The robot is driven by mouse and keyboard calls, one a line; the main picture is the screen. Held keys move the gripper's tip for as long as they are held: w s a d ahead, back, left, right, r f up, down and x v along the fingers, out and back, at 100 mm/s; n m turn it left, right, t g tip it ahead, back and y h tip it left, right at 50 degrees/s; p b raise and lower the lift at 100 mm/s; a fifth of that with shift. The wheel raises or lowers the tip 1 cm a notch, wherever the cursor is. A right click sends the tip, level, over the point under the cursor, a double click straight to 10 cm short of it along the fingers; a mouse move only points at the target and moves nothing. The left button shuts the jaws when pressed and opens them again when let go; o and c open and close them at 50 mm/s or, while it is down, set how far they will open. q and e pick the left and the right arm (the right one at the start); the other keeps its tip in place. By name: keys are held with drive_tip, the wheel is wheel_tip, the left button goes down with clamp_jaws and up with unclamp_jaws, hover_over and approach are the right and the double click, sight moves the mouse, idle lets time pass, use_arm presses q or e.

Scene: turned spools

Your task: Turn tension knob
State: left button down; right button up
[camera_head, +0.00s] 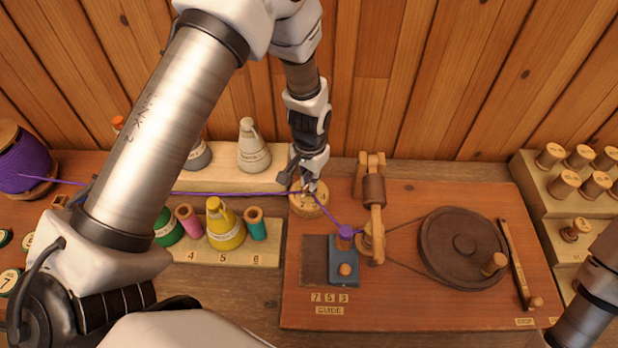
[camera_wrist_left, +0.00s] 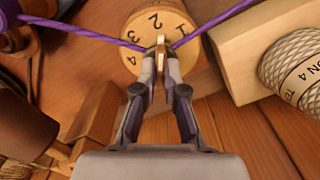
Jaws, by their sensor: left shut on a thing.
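The tension knob is a round wooden dial (camera_head: 309,207) at the back left corner of the winder board. In the left wrist view the dial (camera_wrist_left: 137,57) shows the numbers 1 to 4 and a raised grip in its middle. My left gripper (camera_head: 309,186) reaches down onto it from above. In the left wrist view its fingertips (camera_wrist_left: 161,60) are closed on the raised grip. A purple thread (camera_head: 230,194) runs past the knob on both sides. My right gripper is out of view.
The winder board (camera_head: 405,307) holds a dark wheel (camera_head: 440,240), a blue guide block (camera_head: 343,268) and a wooden post (camera_head: 374,190). Cones and spools stand on wooden racks at left, including a yellow cone (camera_head: 225,228). A purple spool (camera_head: 20,165) stands far left. A spool rack (camera_head: 535,200) is at right.

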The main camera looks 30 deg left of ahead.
use_arm(q)
drive_tip(key=m, duration=0.4)
drive_tip(key=shift+f+m+p, duration=0.1)
drive_tip(key=shift+m+p, duration=0.3)
drive_tip(key=shift+m, duration=1.7)
drive_tip(key=shift+d, duration=0.1)
drive_tip(key=c, duration=1.3)
unclamp_jaws()
drive_tip(key=shift+o, duration=0.3)
drive_tip(key=shift+w+d+f, duration=0.1)
drive_tip(key=shift+w+d, duration=0.05)
wheel_tip(320, 180, up, 12)
